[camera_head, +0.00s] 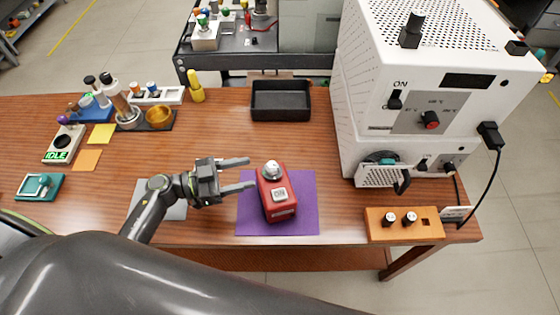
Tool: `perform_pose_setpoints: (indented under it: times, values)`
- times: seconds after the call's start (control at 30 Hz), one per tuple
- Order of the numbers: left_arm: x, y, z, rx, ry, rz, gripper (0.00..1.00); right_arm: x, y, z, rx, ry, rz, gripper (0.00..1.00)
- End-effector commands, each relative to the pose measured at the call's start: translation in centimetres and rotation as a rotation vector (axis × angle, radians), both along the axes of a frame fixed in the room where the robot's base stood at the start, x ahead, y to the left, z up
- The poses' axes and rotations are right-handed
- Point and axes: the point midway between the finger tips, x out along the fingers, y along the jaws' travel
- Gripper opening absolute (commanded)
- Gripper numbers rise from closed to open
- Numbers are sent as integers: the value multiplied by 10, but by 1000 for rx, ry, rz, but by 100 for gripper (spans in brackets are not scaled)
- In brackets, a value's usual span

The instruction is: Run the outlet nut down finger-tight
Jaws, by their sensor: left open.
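A red box-shaped unit (279,207) stands on a purple mat (306,222) near the table's front edge. A silver rounded fitting (271,168) sits on its far top end. It may be the outlet nut, but it is too small to tell, and no thread shows. A pale label plate is on the unit's top. My left gripper (251,173) is just left of the fitting, its two fingers apart and pointing right at it. Nothing shows between the fingers. I cannot tell whether a fingertip touches the unit. My right gripper is not in view.
A black tray (281,117) lies behind the mat. A tall white machine (391,150) stands at right, with an orange block (380,231) in front. A grey mat (176,208) lies under my left arm. Small items crowd the table's left. Bare wood lies between mat and tray.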

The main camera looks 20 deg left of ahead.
Motion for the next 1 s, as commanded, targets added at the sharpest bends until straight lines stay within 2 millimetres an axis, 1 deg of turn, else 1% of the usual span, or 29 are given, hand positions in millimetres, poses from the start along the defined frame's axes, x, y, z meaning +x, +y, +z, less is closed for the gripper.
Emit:
perform_pose_setpoints:
  times: [0.03,0.2,0.4,0.6,0.9,0.93,1.0]
  values:
    - [6,-11,3,-5,-2,0,53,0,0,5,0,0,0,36]
    - [24,-41,3,-5,-1,0,53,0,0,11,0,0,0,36]
    - [41,-70,1,-2,0,0,53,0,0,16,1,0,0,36]
    - [49,-83,0,0,0,-1,53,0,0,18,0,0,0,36]
    - [49,-84,0,1,1,0,53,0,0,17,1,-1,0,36]
    - [49,-84,0,1,1,0,50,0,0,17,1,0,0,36]
    - [49,-84,0,1,1,0,41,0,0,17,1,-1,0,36]
